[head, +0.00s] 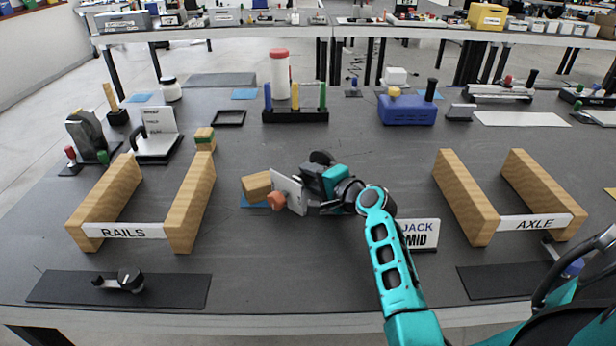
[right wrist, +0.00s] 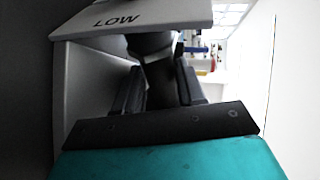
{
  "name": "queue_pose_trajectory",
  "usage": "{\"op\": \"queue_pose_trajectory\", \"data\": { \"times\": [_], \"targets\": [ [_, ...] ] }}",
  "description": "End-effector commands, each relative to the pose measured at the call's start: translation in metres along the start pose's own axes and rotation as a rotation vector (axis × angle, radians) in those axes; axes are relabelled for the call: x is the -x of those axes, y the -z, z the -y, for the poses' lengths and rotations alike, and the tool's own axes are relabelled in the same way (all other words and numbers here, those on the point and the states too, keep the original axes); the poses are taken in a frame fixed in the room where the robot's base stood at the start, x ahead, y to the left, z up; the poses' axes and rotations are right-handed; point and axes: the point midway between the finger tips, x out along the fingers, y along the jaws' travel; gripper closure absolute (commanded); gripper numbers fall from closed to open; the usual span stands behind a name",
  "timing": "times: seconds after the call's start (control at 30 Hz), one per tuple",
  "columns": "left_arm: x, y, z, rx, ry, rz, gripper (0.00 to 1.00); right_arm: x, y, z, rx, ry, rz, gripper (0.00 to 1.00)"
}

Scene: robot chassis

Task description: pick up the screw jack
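My right gripper (head: 318,185) is low over the middle of the table. A tilted pale plate (head: 288,192) with an orange knob (head: 277,201) is directly in front of its fingers. I take this to be part of the screw jack; the gripper hides the rest. In the right wrist view a grey plate marked LOW (right wrist: 120,19) lies across the top. A dark post-like part (right wrist: 157,75) stands between the two fingers (right wrist: 160,90); whether they press on it is unclear. My left gripper is out of view.
A wooden block (head: 257,185) sits by the plate on a blue patch. A JACK MID sign (head: 420,235) stands beside my right arm. Wooden rails (head: 190,205) stand left and an axle stand (head: 465,200) right. A holder with coloured pegs (head: 296,116) is behind. The front middle is clear.

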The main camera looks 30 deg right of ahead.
Motion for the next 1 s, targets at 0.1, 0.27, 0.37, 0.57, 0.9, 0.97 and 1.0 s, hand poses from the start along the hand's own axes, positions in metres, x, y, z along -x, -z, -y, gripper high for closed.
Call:
{"op": "queue_pose_trajectory", "data": {
  "times": [0.1, 0.27, 0.37, 0.57, 0.9, 0.97, 1.0],
  "targets": [
    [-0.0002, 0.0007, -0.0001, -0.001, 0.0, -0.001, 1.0, 0.0003, 0.0, 0.0001, 0.0, 0.0, 0.0, 0.62],
    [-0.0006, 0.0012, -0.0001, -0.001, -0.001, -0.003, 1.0, 0.0005, 0.0, 0.0, 0.0, 0.0, 0.0, 0.77],
    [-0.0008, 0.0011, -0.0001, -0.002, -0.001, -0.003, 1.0, 0.0005, 0.0, -0.0001, 0.0, 0.0, 0.0, 0.86],
    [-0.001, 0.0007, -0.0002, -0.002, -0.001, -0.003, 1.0, 0.0006, 0.0, -0.0002, -0.001, 0.0, 0.0, 1.0],
    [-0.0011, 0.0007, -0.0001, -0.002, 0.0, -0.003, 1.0, 0.0007, 0.0006, 0.0015, 0.0, 0.003, -0.001, 1.0],
    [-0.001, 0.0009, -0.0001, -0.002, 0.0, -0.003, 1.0, 0.0008, 0.0006, 0.0018, 0.0, 0.003, -0.001, 1.0],
    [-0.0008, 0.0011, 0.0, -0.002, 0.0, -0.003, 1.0, 0.001, 0.0007, 0.0025, 0.0, 0.003, -0.001, 1.0]
  ]
}}
